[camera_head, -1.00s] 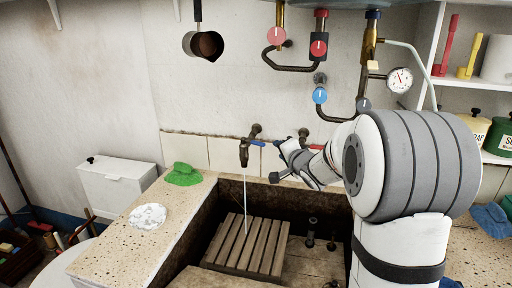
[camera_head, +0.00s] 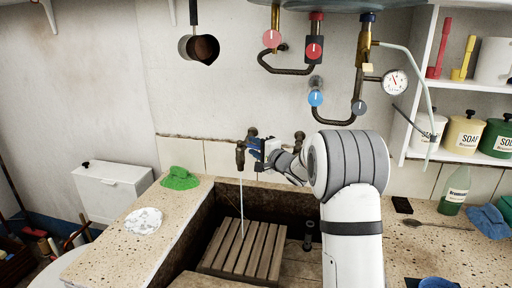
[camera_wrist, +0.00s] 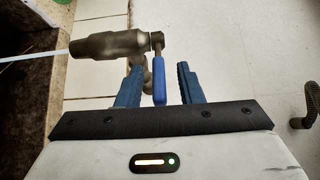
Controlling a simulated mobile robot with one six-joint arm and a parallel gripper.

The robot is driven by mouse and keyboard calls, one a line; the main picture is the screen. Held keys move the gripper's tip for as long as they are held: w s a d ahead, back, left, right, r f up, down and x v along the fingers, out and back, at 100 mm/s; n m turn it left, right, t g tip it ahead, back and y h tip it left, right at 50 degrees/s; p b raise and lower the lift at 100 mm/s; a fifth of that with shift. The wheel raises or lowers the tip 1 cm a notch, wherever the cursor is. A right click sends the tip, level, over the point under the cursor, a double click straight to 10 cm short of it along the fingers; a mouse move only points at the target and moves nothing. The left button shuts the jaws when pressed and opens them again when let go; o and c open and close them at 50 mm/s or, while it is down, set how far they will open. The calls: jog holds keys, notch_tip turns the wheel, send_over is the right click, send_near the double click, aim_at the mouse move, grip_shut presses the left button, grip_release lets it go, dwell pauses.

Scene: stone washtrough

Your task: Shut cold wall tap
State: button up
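The cold wall tap (camera_head: 240,154) is a dark metal spout on the wall above the stone trough (camera_head: 190,235). A thin stream of water runs from it down into the trough. In the wrist view the tap body (camera_wrist: 105,45) lies at upper left, and its blue lever (camera_wrist: 159,80) points toward my gripper. My gripper (camera_wrist: 158,85) is open, with one blue finger on each side of the lever. The lever appears nearer the left finger, with a clear gap to the right one. In the head view my gripper (camera_head: 258,150) is at the tap and hides the lever.
A slatted wooden rack (camera_head: 245,248) lies in the trough under the stream. A green cloth (camera_head: 180,178) and a crumpled whitish thing (camera_head: 143,220) lie on the left ledge. Pipes with blue (camera_head: 316,97) and red (camera_head: 314,50) knobs hang on the wall above my arm.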

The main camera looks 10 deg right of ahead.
jog(key=shift+w+a, duration=0.1)
jog(key=shift+w, duration=0.1)
jog(key=shift+c, duration=0.2)
grip_shut()
jog(key=shift+r, duration=0.1)
